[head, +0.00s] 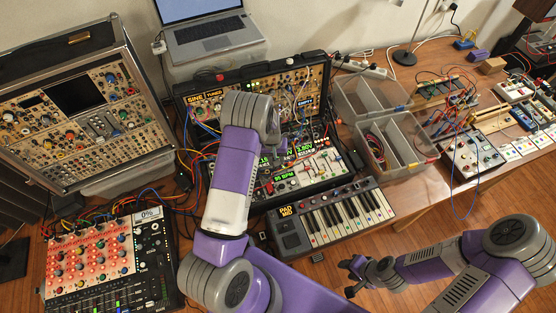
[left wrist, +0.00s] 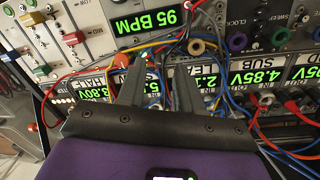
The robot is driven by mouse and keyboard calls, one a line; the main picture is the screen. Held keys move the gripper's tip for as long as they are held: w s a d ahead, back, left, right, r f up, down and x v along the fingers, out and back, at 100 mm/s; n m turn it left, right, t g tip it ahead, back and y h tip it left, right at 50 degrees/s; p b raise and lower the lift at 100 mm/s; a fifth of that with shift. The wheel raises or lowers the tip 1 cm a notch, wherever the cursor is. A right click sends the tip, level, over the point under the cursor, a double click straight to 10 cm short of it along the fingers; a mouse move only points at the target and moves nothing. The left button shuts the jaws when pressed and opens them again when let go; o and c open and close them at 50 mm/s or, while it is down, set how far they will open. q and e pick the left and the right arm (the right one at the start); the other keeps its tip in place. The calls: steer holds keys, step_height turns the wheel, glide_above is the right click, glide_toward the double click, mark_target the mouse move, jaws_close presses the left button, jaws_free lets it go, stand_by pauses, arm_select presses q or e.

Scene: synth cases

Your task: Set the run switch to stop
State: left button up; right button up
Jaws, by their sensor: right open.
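The open synth case (head: 329,112) holds the patched modules, with a green BPM display (head: 286,178) on its lower panel. In the left wrist view the display (left wrist: 136,22) reads 95 BPM, above and close to my left gripper (left wrist: 158,66). Its two dark fingers stand apart in front of cables, with nothing clearly held between them. I cannot single out the run switch or read its position. My right gripper (head: 348,277) is open and empty, low at the right, away from the case.
Patch cables (left wrist: 205,50) crowd the panel around my left fingers. Floor shows at the lower right.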

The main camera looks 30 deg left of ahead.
arm_select(q)
steer(key=shift+w+f, duration=0.2)
steer(key=shift+f, duration=0.5)
steer(key=shift+d+f, duration=0.1)
steer(key=shift+f, duration=0.2)
steer(key=shift+s+f, duration=0.1)
steer(key=shift+c, duration=0.2)
jaws_close()
